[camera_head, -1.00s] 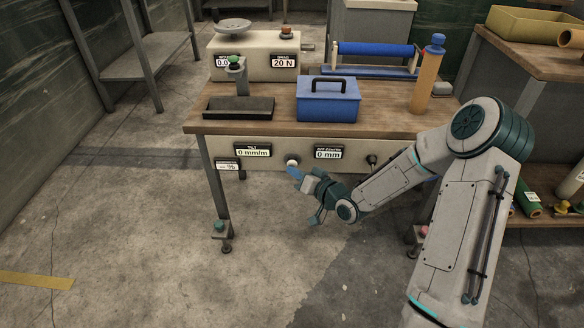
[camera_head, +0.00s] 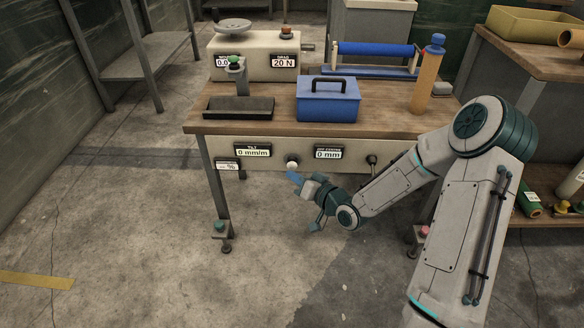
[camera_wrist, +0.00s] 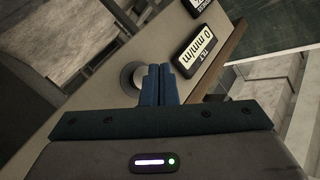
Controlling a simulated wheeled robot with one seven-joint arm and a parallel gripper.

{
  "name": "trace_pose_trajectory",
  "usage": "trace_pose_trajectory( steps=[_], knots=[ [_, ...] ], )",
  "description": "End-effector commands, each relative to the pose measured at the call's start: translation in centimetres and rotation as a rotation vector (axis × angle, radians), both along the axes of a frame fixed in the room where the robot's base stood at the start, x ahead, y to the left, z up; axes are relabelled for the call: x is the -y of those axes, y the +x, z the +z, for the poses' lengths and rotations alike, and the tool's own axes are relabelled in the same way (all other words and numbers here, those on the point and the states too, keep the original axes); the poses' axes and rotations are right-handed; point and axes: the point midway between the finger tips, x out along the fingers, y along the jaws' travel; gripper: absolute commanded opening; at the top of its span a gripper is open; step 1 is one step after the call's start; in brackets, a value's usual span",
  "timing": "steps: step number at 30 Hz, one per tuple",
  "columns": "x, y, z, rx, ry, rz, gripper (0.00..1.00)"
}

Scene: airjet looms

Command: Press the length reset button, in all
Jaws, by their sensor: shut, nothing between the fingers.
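A pale round knob or button (camera_head: 292,163) sits on the front panel of the workbench, between the tilt display reading 0 mm/m (camera_head: 253,150) and the off-centre display reading 0 mm (camera_head: 328,153). I cannot read a length reset label on any control. My gripper (camera_head: 293,177) is shut and empty, its blue fingertips just below and in front of the pale knob. In the wrist view, the shut fingers (camera_wrist: 161,72) stand beside the round knob (camera_wrist: 132,77) and cover part of its edge. I cannot tell whether they touch it.
A blue toolbox (camera_head: 328,102), a dark tray (camera_head: 238,108) and an orange cylinder (camera_head: 428,80) stand on the benchtop. A dark knob (camera_head: 371,160) is right on the panel. A green button (camera_head: 219,226) and a pink button (camera_head: 424,231) are low by the legs. Floor in front is clear.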

Motion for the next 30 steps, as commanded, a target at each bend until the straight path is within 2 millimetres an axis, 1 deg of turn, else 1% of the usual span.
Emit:
trace_pose_trajectory(
  steps=[5,15,18,30],
  knots=[
    [0.0,-0.7,0.0,-0.002,0.001,0.001,0.0],
    [-0.1,-4.0,0.0,0.0,0.0,0.0,0.0],
    [-0.2,-4.7,0.0,-0.001,0.0,0.0,0.0],
    [-0.2,-5.0,0.0,0.0,0.0,0.0,0.0]
  ],
)
